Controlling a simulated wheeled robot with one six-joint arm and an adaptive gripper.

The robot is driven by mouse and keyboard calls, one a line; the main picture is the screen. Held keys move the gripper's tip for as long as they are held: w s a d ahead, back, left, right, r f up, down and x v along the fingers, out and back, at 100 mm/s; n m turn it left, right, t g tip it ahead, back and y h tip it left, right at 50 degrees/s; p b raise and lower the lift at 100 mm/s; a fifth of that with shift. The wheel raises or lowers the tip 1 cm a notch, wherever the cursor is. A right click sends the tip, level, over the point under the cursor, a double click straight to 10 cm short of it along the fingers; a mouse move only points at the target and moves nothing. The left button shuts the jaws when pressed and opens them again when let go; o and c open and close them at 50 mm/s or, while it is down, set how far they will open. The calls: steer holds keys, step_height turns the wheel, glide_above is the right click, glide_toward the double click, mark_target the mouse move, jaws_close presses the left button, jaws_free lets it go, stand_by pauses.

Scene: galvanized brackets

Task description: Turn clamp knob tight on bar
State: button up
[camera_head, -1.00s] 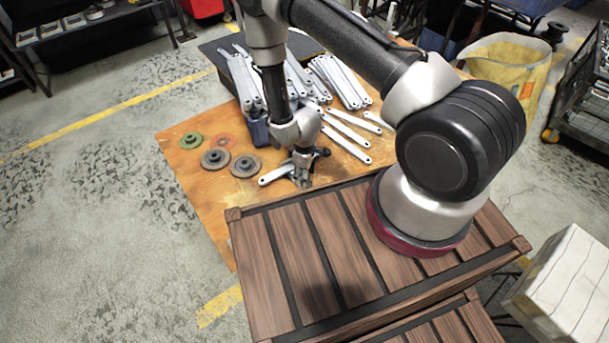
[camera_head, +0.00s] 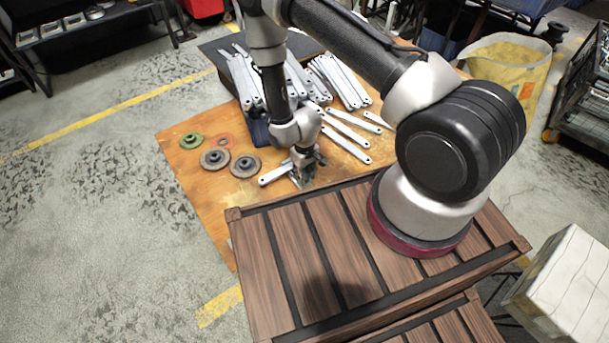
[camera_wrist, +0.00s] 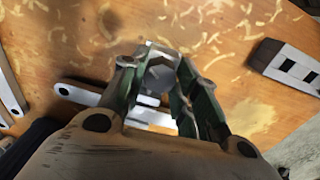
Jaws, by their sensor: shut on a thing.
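A pale grey flat bar (camera_head: 274,175) lies on the wooden table near its front edge. In the wrist view its rounded end with a dark hole (camera_wrist: 78,93) shows left of my gripper, and the bar runs beneath the fingers. My gripper (camera_head: 301,178) points down over the bar. In the wrist view its greenish fingers (camera_wrist: 162,72) are closed around a small grey part, which I take for the clamp knob (camera_wrist: 160,78). The fingers hide most of the knob and the clamp body, so I cannot tell how tightly the clamp sits on the bar.
The table (camera_head: 205,187) holds two grey discs (camera_head: 245,166) and a green one (camera_head: 191,140) at left. Several loose bars (camera_head: 347,146) lie behind my gripper. A slatted brown surface (camera_head: 290,270) stands close in front.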

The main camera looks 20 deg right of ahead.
steer(key=m, duration=0.5)
steer(key=shift+m, duration=0.4)
steer(key=m, duration=0.5)
steer(key=o, duration=0.8)
steer(key=shift+o, duration=0.2)
steer(key=shift+r, duration=0.1)
step_height(320, 180, up, 6)
steer(key=shift+f, duration=0.1)
